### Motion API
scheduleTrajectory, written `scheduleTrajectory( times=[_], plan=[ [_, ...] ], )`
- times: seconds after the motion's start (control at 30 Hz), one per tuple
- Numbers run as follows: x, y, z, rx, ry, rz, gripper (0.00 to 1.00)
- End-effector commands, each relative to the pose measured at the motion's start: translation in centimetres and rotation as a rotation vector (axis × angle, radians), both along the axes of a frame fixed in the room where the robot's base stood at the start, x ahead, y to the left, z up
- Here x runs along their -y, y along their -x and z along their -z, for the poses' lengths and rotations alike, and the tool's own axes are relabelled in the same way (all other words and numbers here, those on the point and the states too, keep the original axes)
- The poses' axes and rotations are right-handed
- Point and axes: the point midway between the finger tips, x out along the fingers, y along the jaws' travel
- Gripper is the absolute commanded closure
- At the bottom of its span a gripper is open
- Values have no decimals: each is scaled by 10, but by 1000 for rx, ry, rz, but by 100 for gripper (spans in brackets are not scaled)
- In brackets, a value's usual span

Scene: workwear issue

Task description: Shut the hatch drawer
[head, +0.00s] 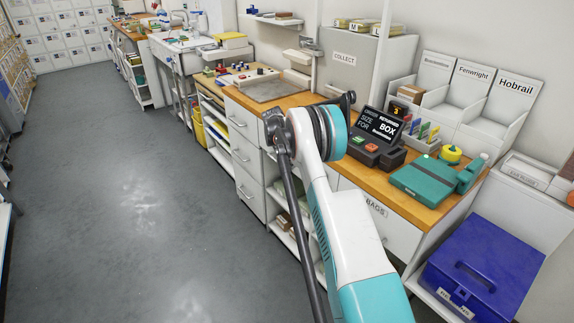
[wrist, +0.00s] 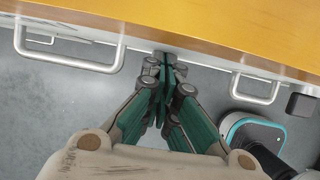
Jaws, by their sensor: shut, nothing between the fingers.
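My gripper (wrist: 166,62) is shut and empty in the wrist view, its fingertips together just below the wooden counter edge. It sits between two bar handles, a left handle (wrist: 70,62) and a right handle (wrist: 255,92), apart from both. In the head view my arm hides the gripper and the cabinet front behind it. A grey hatch box (head: 370,62) marked COLLECT stands at the wall behind the counter. A stack of white drawers (head: 247,158) with bar handles shows left of my arm. No drawer in view is labelled as the hatch drawer, and I cannot tell whether it stands open.
The wooden counter (head: 425,192) carries a dark sign (head: 383,126), a button box (head: 369,146) and a teal device (head: 424,178). A drawer marked BAGS (head: 375,209) is right of my arm. A blue crate (head: 485,262) stands at lower right. The grey floor (head: 140,200) at left is clear.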

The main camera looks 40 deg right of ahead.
Motion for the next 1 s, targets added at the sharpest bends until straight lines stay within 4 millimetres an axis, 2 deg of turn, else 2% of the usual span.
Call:
scheduleTrajectory(
  times=[0.4,0.53,0.67,0.8,0.9,1.0],
  plan=[
    [5,0,-1,3,5,1,100],
    [2,-1,-1,2,6,0,100],
    [-16,-4,0,2,4,-1,100],
    [-47,-8,0,2,2,-3,100],
    [-53,-7,-28,1,2,1,100],
    [-61,-7,-48,1,1,0,100]
  ],
)
